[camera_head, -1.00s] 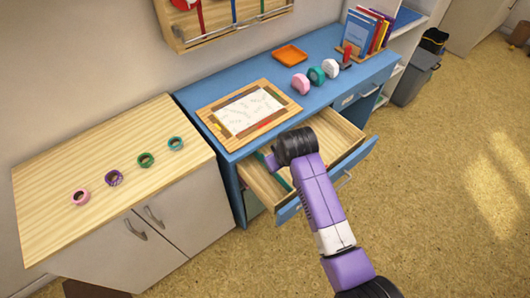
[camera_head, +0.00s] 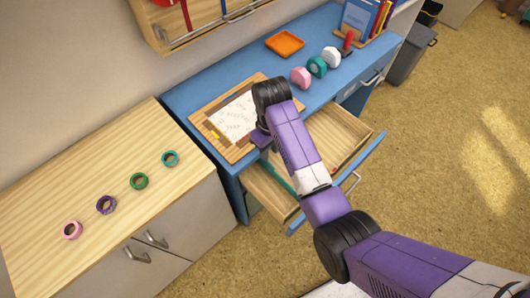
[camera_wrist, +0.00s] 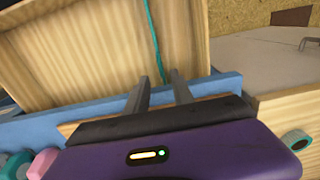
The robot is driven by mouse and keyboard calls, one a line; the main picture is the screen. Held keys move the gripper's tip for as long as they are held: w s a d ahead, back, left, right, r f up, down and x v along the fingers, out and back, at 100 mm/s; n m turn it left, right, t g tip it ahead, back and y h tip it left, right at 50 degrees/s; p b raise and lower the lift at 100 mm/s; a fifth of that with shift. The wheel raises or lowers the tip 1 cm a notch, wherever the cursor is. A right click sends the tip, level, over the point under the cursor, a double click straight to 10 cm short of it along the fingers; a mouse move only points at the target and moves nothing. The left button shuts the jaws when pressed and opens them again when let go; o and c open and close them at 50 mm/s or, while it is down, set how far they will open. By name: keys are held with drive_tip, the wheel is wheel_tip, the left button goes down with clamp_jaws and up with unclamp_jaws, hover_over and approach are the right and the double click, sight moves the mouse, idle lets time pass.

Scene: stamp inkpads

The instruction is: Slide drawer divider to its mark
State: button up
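The drawer (camera_head: 345,128) of the blue desk is pulled open. A thin teal strip, seemingly the divider, (camera_head: 283,179) stands in it toward the left, partly hidden by my arm. In the wrist view the teal divider (camera_wrist: 153,40) runs across the drawer's wooden floor (camera_wrist: 75,50). My gripper (camera_wrist: 160,77) has its two grey fingers apart, with the divider's near end lined up between them, seemingly beyond the tips. In the head view my gripper is at the desk's front edge above the drawer, its fingers hidden. A small red spot (camera_head: 333,170) shows in the drawer; I cannot tell whether it is the mark.
A wood-framed paper board (camera_head: 207,130) lies on the desk beside my wrist. An orange tray (camera_head: 285,43) and pink (camera_head: 300,76), teal (camera_head: 317,66) and white (camera_head: 331,57) rolls stand behind. A wooden cabinet (camera_head: 60,190) with several coloured rings is at left.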

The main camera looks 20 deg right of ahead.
sight(270, 164)
wheel_tip(270, 164, down, 8)
drive_tip(key=shift+r, duration=0.2)
idle(0.3)
clamp_jaws()
idle(1.3)
